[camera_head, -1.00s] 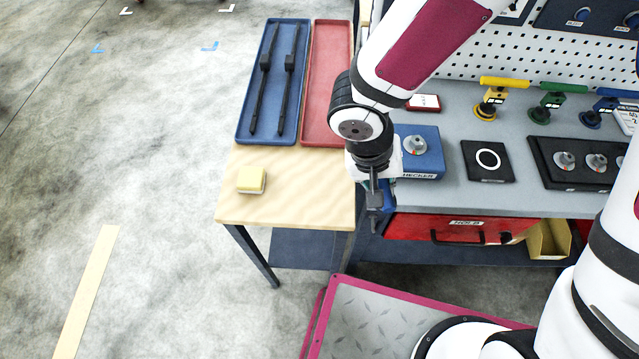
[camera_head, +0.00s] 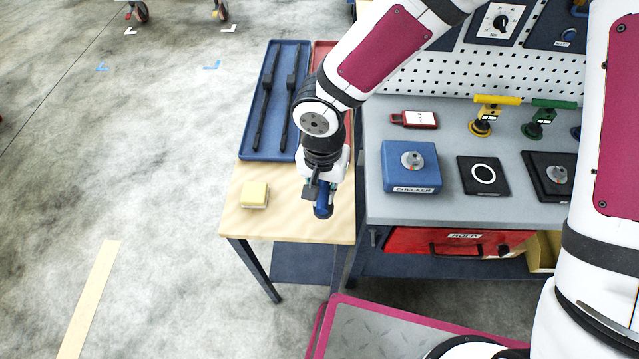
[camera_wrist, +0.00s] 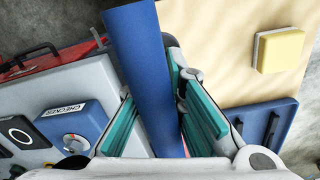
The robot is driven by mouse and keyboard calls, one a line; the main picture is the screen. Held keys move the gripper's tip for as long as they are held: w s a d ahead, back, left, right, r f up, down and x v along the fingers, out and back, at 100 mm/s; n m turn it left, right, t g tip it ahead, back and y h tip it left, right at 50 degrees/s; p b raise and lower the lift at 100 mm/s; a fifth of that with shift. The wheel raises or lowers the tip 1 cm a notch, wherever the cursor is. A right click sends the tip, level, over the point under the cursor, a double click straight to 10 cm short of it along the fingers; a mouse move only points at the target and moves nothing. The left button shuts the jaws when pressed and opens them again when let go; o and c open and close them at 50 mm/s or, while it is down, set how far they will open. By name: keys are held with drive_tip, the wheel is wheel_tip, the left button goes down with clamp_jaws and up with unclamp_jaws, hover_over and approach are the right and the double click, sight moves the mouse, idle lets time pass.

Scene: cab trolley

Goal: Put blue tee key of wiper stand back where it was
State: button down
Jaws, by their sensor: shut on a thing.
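My gripper (camera_head: 318,190) is shut on a blue bar-shaped piece (camera_head: 323,209), which looks like the blue tee key. It is above the right front part of the wooden table, left of the grey bench. In the wrist view the piece shows as a long blue cylinder (camera_wrist: 143,65) between the teal finger pads; its lower end is hidden by the gripper. I cannot make out the wiper stand for sure. Two black wiper-like bars (camera_head: 264,105) lie in the blue tray (camera_head: 246,148) at the back of the table.
A yellow block (camera_head: 254,195) sits on the wooden table (camera_head: 285,228), left of my gripper. A red tray (camera_head: 322,46) is partly behind my arm. The bench (camera_head: 460,207) holds a blue checker box (camera_head: 411,168), a black ring plate (camera_head: 484,175) and yellow (camera_head: 484,116) and green (camera_head: 541,119) handled tools.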

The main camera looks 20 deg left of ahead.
drive_tip(key=shift+w+a+f+p, duration=0.15)
drive_tip(key=shift+w+a+f, duration=0.15)
drive_tip(key=shift+w+f, duration=0.4)
drive_tip(key=shift+w+a+f+p, duration=0.2)
drive_tip(key=shift+w+a+f, duration=0.1)
drive_tip(key=shift+w+f, duration=0.35)
drive_tip(key=shift+w+a+f+p, duration=0.15)
drive_tip(key=shift+w+a+f, duration=0.15)
drive_tip(key=shift+w+f, duration=0.35)
drive_tip(key=c, duration=1.7)
unclamp_jaws()
drive_tip(key=shift+o, duration=0.2)
wheel_tip(320, 180, up, 12)
drive_tip(key=b, duration=0.1)
drive_tip(key=shift+a+b, duration=0.15)
drive_tip(key=shift+b, duration=0.15)
